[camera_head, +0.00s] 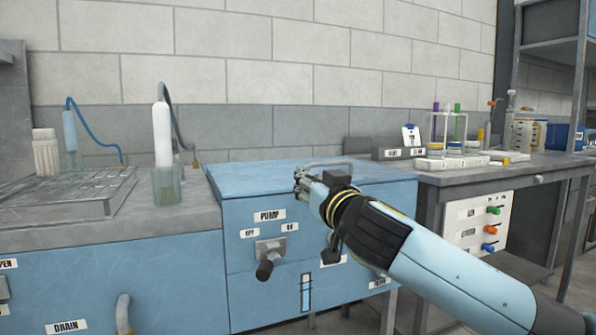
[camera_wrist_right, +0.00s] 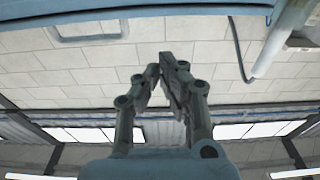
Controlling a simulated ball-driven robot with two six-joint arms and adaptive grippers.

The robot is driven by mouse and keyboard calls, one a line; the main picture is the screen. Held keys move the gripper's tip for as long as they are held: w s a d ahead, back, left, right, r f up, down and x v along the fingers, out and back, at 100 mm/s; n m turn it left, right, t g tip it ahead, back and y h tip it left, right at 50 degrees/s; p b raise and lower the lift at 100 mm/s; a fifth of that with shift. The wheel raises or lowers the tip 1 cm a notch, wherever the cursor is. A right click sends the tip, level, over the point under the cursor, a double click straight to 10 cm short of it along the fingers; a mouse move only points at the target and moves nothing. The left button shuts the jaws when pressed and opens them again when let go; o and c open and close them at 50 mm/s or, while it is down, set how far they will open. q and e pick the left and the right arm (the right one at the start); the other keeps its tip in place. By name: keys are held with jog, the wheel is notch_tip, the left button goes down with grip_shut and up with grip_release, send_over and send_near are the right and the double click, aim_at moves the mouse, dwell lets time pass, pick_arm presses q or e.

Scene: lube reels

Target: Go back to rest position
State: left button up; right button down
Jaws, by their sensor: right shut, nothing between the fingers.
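My right gripper (camera_head: 304,181) is in front of the blue pump cabinet (camera_head: 245,265), near the front edge of its top. My blue arm reaches it from the lower right. In the right wrist view the two fingers of the gripper (camera_wrist_right: 166,72) meet at their tips, with nothing between them. The pump lever (camera_head: 266,262) is on the cabinet front, to the lower left of the gripper and apart from it. My left gripper is in neither view.
A grey sink counter (camera_head: 185,217) with a white nozzle (camera_head: 162,135) in a clear holder stands left. A grey bench (camera_head: 470,178) with a tube rack and bottles stands right. A panel with coloured knobs (camera_head: 475,235) is below it. The cabinet top is mostly clear.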

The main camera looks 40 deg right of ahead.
jog(key=shift+v, duration=1.55)
jog(key=shift+f, duration=0.15)
jog(key=s+d+f+m+g+p, duration=0.1)
jog(key=s+d+f+g, duration=0.15)
jog(key=f, duration=0.85)
jog(key=s+d+f+m+g+p, duration=0.1)
jog(key=f+g, duration=0.3)
jog(key=f, duration=0.8)
jog(key=s+a+f+n+g+y, duration=0.1)
jog(key=s+f+g, duration=0.1)
jog(key=s+f, duration=0.5)
jog(key=s+a+f+g, duration=0.1)
jog(key=s+f+g, duration=0.15)
jog(key=f, duration=0.85)
jog(key=s+a+f+n+g+y+p, duration=0.1)
jog(key=s+a+f+g+y, duration=0.2)
jog(key=s+f, duration=1.2)
jog(key=s+a+f+n+g, duration=0.1)
jog(key=s+a+f, duration=0.1)
jog(key=s, duration=0.5)
jog(key=s+a+f+n+g, duration=0.1)
jog(key=s+a+f, duration=0.1)
jog(key=s, duration=0.6)
jog(key=s+a+f+n+g, duration=0.1)
jog(key=s+a+f+g, duration=0.1)
jog(key=s, duration=0.5)
jog(key=shift+s+a+f+n+y, duration=0.3)
jog(key=shift+a+f+n, duration=0.1)
jog(key=shift+a+f, duration=0.15)
